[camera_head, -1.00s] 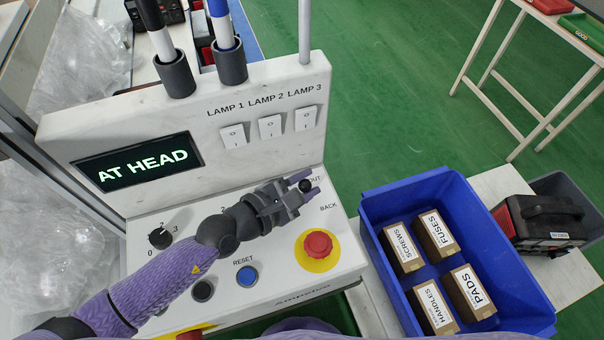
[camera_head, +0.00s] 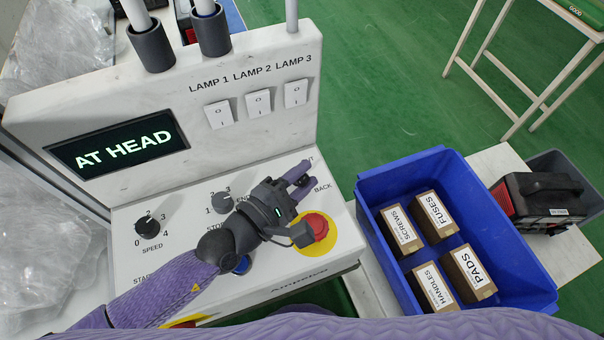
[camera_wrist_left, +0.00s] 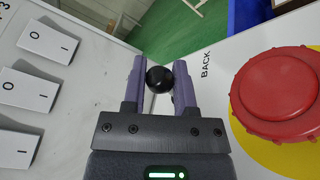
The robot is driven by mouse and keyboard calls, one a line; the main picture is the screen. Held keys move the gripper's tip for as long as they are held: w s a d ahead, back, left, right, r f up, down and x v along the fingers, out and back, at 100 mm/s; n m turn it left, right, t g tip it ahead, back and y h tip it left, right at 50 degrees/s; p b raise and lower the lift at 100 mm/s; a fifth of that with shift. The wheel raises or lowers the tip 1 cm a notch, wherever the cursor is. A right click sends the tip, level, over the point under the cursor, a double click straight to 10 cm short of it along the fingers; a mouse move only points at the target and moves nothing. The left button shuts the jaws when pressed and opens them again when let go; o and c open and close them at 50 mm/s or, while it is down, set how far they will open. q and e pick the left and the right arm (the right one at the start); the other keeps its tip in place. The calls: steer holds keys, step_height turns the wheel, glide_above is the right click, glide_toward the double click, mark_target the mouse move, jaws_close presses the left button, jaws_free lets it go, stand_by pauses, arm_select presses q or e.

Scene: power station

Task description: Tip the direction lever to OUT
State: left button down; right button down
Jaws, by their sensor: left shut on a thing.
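The direction lever shows as a black ball knob (camera_wrist_left: 160,80) in the left wrist view. It sits between the two purple fingers of my left gripper (camera_head: 299,178), which is shut on it. In the head view the knob (camera_head: 303,181) is mostly covered by the fingers. It lies between the OUT label (camera_head: 309,161), partly hidden, and the BACK label (camera_head: 322,188). The lever's shaft is hidden, so I cannot tell its exact tilt. The display (camera_head: 118,144) reads AT HEAD. My right gripper is not in view.
The red stop button (camera_head: 317,226) on its yellow disc is close beside my left gripper. Speed knob (camera_head: 147,227), another knob (camera_head: 221,203) and lamp switches (camera_head: 258,103) are on the console. A blue crate (camera_head: 372,225) with labelled boxes stands to the right.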

arm_select(q)
steer(key=shift+f, duration=0.1)
steer(key=c, duration=0.7)
jaws_free()
steer(key=v, duration=1)
